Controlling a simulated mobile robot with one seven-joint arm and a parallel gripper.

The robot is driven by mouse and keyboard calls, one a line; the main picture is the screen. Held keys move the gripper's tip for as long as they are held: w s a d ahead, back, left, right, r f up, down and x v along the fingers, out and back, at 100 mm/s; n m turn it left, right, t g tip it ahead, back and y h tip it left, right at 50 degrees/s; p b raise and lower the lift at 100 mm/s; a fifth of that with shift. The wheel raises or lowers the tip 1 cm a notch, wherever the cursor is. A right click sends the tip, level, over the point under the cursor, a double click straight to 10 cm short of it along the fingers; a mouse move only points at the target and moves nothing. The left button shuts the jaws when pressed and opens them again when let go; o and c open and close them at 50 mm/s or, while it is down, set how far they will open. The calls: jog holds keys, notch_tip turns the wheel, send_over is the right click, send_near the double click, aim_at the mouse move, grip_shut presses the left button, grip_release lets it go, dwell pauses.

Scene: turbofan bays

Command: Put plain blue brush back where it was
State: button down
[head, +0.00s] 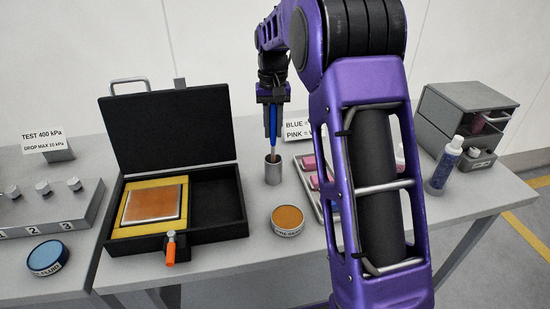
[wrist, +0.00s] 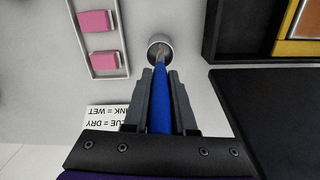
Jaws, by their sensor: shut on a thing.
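The plain blue brush (head: 272,118) is held upright in my gripper (head: 272,98), with its tip pointing down. My gripper is shut on its handle, as the wrist view also shows, with the blue handle (wrist: 159,105) between the two grey fingers (wrist: 162,85). A small grey metal cup (head: 272,170) stands on the table under the brush. In the wrist view the brush's lower end reaches the mouth of the cup (wrist: 160,42). The bristle end is at or in the cup's opening; how deep I cannot tell.
An open black case (head: 220,232) with a copper plate (head: 152,205) is left of the cup. An orange-topped tin (head: 287,219) stands in front. A tray (wrist: 94,72) with pink blocks (wrist: 98,21) and a sign (head: 298,126) are to the right. My arm hides part of the tray.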

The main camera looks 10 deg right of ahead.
aim_at(273, 145)
jog(key=shift+f, duration=3.15)
jog(key=shift+f, duration=0.1)
jog(key=c, duration=0.7)
grip_release()
jog(key=shift+c, duration=0.2)
notch_tip(273, 145, up, 12)
jog(key=shift+p, duration=0.4)
